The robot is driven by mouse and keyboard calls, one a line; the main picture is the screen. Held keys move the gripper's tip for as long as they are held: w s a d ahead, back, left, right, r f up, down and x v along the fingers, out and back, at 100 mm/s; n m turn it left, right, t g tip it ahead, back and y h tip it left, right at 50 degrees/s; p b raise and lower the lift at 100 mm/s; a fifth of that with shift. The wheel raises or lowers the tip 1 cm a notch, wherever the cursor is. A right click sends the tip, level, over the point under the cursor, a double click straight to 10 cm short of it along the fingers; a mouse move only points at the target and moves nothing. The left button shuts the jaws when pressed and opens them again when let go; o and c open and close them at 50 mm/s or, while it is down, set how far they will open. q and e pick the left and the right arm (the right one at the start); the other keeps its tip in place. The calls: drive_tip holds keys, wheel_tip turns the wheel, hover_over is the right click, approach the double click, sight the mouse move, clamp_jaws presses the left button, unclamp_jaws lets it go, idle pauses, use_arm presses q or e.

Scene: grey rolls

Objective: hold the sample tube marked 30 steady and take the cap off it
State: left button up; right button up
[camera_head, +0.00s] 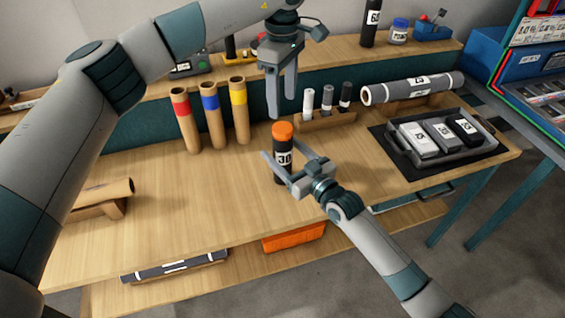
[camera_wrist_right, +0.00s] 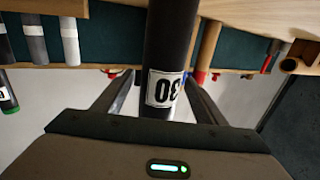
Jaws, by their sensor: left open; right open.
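The sample tube marked 30 (camera_head: 283,172) stands upright on the table, black with a white label and an orange cap (camera_head: 283,130) on top. My left gripper (camera_head: 282,106) is open above the cap, fingers pointing down, apart from it. My right gripper (camera_head: 283,150) is open, with its fingers on either side of the tube's body below the cap. In the right wrist view the tube (camera_wrist_right: 170,45) rises between the two fingers, its label upside down. There is a gap on the left finger's side; contact on the right side cannot be told. The cap is out of that view.
Three cardboard tubes with red, blue and yellow bands (camera_head: 210,115) stand to the left. A small rack (camera_head: 325,120) with three thin tubes is behind right. A grey roll (camera_head: 412,88) and a dark tray (camera_head: 440,160) are at right.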

drive_tip(key=shift+w+a, duration=0.1)
drive_tip(key=shift+w, duration=0.05)
clamp_jaws()
use_arm(q)
drive_tip(key=shift+m, duration=0.3)
drive_tip(key=m, duration=1.3)
